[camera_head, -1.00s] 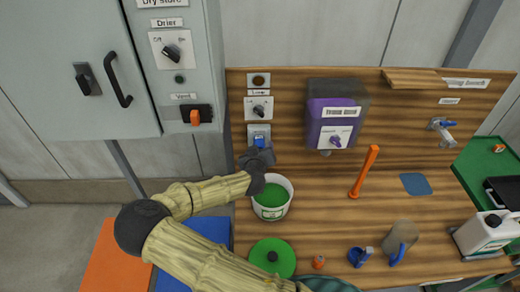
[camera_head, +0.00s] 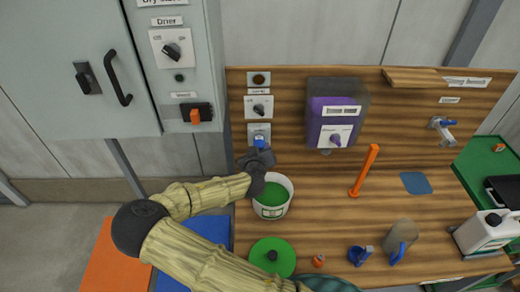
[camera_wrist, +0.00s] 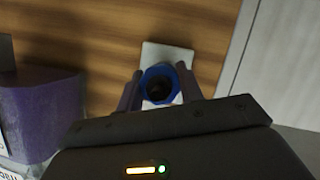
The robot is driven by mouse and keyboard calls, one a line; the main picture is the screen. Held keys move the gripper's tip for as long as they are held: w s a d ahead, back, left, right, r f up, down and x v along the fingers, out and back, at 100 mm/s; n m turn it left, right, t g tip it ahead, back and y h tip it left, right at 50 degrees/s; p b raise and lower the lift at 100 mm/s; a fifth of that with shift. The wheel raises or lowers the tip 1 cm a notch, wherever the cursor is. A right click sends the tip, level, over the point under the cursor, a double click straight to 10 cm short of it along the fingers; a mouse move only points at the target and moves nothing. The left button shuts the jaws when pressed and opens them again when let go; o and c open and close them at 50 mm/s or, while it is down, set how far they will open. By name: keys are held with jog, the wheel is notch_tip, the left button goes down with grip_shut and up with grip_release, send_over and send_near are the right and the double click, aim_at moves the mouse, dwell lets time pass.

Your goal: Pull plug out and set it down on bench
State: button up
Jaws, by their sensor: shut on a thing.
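The blue plug (camera_head: 259,142) is at the white socket plate (camera_head: 259,130) on the wooden back panel, below the lamp switch. My gripper (camera_head: 258,151) is at the plug from the front. In the wrist view the plug (camera_wrist: 160,84) shows as a blue ring with a dark centre between my two fingers (camera_wrist: 160,92), with the white plate (camera_wrist: 168,56) behind it. My gripper is shut on the plug. I cannot tell whether the plug is still seated in the socket. The wooden bench (camera_head: 330,220) lies below.
A white bucket with green contents (camera_head: 272,197) stands just below my gripper. A green lid (camera_head: 272,257), an orange cap (camera_head: 318,261), a blue cup (camera_head: 360,255) and a jug (camera_head: 402,240) are at the front. Bare wood lies right of the bucket.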

jog(key=shift+s, duration=1.35)
jog(key=shift+s, duration=0.15)
jog(key=shift+s+b, duration=0.35)
jog(key=shift+s, duration=1.1)
